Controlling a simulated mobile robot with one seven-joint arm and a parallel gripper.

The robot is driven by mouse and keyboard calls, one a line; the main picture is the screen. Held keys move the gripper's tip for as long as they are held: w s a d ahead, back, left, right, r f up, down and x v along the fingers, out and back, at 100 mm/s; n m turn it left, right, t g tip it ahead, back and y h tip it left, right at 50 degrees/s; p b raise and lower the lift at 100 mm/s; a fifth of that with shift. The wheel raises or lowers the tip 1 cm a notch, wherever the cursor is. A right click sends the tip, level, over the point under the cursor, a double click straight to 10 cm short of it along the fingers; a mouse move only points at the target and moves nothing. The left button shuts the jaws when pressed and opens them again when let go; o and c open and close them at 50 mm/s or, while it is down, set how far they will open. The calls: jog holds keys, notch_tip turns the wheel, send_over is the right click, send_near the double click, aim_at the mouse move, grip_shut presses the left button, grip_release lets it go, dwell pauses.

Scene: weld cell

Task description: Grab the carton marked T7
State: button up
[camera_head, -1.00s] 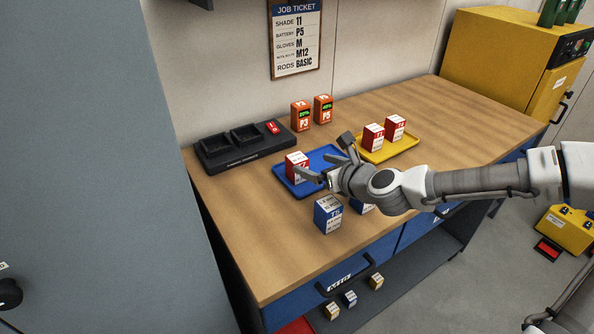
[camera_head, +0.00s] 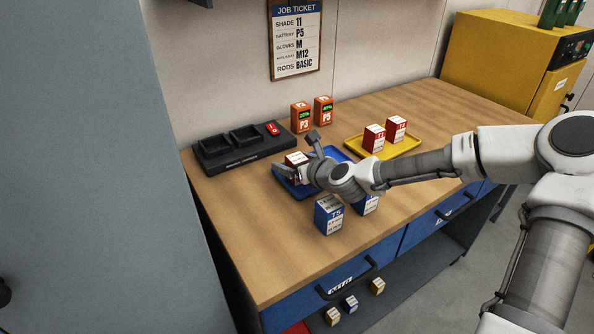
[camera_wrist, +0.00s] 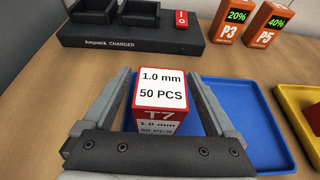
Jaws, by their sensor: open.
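The red and white carton marked T7 (camera_wrist: 165,98) stands upright on the blue tray (camera_wrist: 273,135) in the wrist view. In the head view the carton (camera_head: 296,159) is partly hidden by my gripper. My gripper (camera_wrist: 168,85) is open, with one finger on each side of the carton and small gaps showing between. In the head view my gripper (camera_head: 297,160) is low over the blue tray (camera_head: 333,153). The carton's lower part is hidden behind the gripper body in the wrist view.
A black charger (camera_head: 240,148) and orange batteries P3 (camera_head: 301,118) and P5 (camera_head: 323,111) stand behind. A yellow tray (camera_head: 408,147) with two red cartons is to the right. Blue cartons, one marked T5 (camera_head: 328,214), stand in front. The bench's left front is clear.

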jog(key=shift+w+a+f, duration=0.2)
jog(key=shift+w+a, duration=0.05)
jog(key=shift+w, duration=0.05)
grip_shut()
dwell(0.4)
jog(key=shift+r, duration=0.15)
